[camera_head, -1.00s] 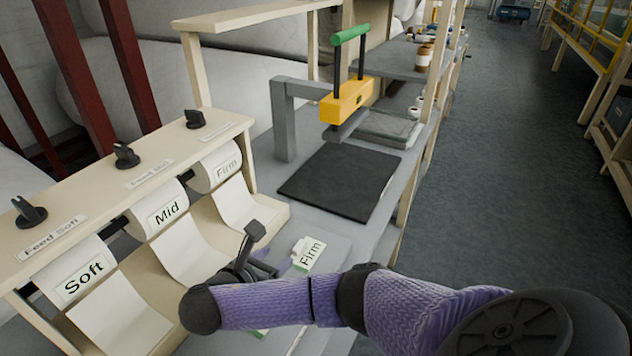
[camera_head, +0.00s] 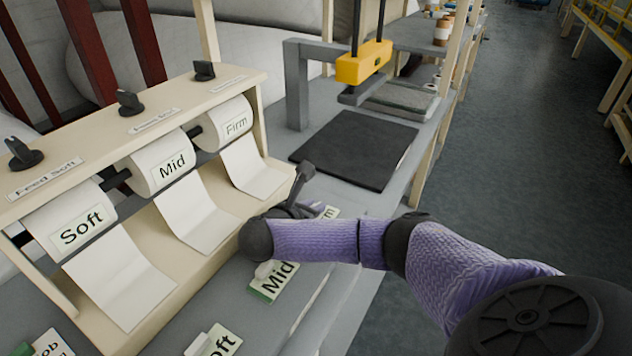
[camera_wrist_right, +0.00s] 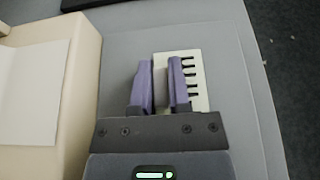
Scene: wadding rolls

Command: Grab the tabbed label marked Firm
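The Firm label (camera_head: 333,212) lies on the grey bench, mostly hidden behind my right gripper (camera_head: 314,209) in the head view. In the right wrist view the label (camera_wrist_right: 198,82) is a pale card with dark marks, under and right of the fingers. My right gripper (camera_wrist_right: 161,80) shows two purple fingers with a gap between them. The right finger overlaps the card. A grey strip shows in the gap, and I cannot tell whether it is the label's tab or a finger face. My left gripper is not in view.
The Mid label (camera_head: 274,281) and Soft label (camera_head: 219,342) lie nearer on the bench. The roll dispenser (camera_head: 168,107) stands at left, with Soft, Mid and Firm rolls. A black mat (camera_head: 357,150) and yellow-headed press (camera_head: 364,63) are beyond. Floor is open at right.

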